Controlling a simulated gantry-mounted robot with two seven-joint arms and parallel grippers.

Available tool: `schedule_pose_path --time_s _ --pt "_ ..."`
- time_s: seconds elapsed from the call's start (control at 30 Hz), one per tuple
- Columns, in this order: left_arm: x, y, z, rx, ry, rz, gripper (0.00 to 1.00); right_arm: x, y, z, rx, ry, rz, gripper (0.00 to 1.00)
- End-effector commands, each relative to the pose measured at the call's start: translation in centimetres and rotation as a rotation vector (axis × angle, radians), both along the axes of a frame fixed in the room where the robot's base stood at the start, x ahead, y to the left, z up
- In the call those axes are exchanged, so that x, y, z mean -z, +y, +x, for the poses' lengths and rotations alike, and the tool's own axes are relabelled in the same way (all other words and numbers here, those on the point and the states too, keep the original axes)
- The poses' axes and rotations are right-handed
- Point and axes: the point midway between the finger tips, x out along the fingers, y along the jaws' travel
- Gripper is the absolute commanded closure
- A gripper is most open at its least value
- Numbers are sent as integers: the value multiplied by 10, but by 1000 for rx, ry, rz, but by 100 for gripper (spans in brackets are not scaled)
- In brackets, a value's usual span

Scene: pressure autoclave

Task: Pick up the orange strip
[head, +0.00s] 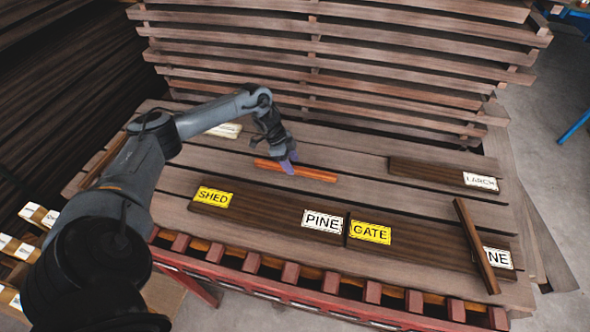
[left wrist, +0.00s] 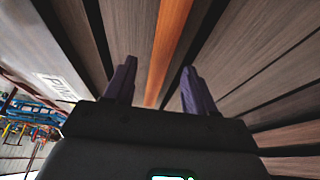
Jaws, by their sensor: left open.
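The orange strip (head: 312,172) lies flat on the planked wooden deck (head: 365,160), near its middle. My left gripper (head: 288,165) is above the strip, close to its middle, with its purple fingers pointing down. In the left wrist view the orange strip (left wrist: 168,45) runs away from between the two open, empty fingers (left wrist: 160,88). I cannot tell the exact height of the fingertips above the strip. My right gripper does not show.
Dark boards labelled SHED (head: 214,197), PINE (head: 322,221) and GATE (head: 370,232) lie in front of the strip. A LARCH board (head: 440,174) lies at right. A narrow dark strip (head: 477,245) rests across the right board. Stacked planks (head: 330,50) rise behind.

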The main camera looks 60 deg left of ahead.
Motion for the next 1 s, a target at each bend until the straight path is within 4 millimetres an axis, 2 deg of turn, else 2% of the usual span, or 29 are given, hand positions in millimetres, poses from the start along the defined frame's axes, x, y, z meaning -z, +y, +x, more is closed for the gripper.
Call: schedule_pose_path --time_s 0.2,0.5,0.83,0.87,1.0 --pt "20 -6 6 -1 1 0 45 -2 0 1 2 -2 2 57" --pt "22 -7 6 0 1 1 46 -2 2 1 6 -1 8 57" --pt "22 -7 6 0 1 1 97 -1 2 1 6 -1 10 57" --pt "22 -7 6 0 1 1 100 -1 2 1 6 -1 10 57" --pt "22 -7 6 0 1 1 100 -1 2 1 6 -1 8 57"
